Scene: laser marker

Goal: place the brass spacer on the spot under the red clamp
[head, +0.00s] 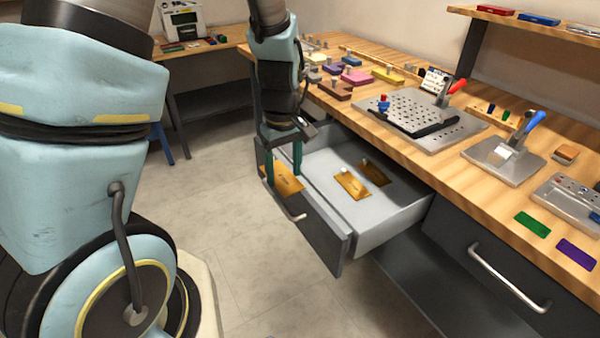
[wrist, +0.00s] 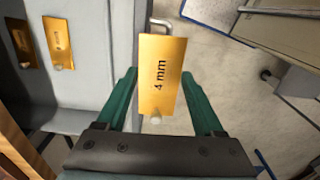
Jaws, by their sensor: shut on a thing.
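My gripper (head: 283,170) is shut on a brass spacer (head: 288,182), a flat plate with a small knob. In the wrist view its green fingers press the long edges of this spacer (wrist: 160,70), which is marked "4 mm". It is held up at the open drawer's left end, near the front panel. Two more brass spacers lie in the drawer, one nearer (head: 350,186) and one farther back (head: 374,173). The red clamp (head: 456,87) stands on the bench at the back of a perforated plate (head: 404,104). The spot under it cannot be made out.
The open drawer (head: 392,216) sticks out below the wooden bench edge. A blue-handled clamp (head: 530,124) stands right of the perforated plate. Coloured blocks (head: 357,77) fill the bench's far left. Green (head: 532,224) and purple (head: 576,252) plates lie near the front edge. The floor is clear.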

